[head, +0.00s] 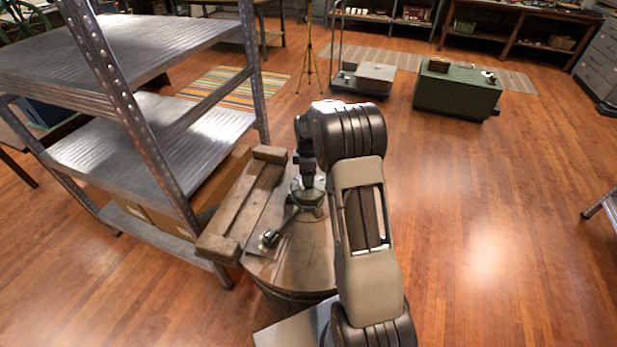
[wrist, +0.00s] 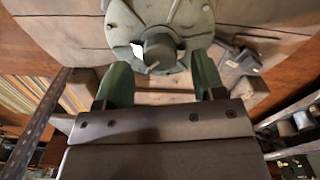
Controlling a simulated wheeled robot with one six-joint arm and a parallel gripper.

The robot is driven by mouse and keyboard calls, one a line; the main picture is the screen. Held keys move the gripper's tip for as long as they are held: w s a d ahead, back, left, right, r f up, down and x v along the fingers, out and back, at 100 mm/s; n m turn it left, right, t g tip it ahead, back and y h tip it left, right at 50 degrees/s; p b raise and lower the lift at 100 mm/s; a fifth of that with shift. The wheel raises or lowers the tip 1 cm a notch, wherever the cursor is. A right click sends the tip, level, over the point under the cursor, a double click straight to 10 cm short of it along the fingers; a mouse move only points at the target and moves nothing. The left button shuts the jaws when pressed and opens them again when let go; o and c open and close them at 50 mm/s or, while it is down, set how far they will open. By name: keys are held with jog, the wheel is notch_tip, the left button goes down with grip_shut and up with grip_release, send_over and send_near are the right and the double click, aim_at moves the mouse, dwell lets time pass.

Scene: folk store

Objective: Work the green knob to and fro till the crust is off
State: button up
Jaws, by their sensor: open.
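A grey-green round fitting with a flange (wrist: 190,22) sits on a wooden barrel top (head: 318,240); it also shows in the head view (head: 309,196), partly under my arm. At its middle is a dark grey-green round knob (wrist: 160,46), seen from above in the wrist view. A small white patch (wrist: 137,50) shows at the knob's left side; I cannot tell if it is crust. My gripper (wrist: 160,72) is open and empty, with a green finger on each side of the knob's line. The fingers look apart from the knob; their height above it is unclear.
A wooden frame (head: 240,205) lies beside the fitting, near a metal shelf rack (head: 130,140) on the left. A dark rod with a small block (head: 270,237) lies on the barrel top. Open wooden floor (head: 470,220) extends to the right.

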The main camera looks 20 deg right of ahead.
jog(key=shift+f, duration=1.15)
jog(key=shift+c, duration=0.4)
jog(key=c, duration=0.8)
jog(key=shift+c, duration=0.2)
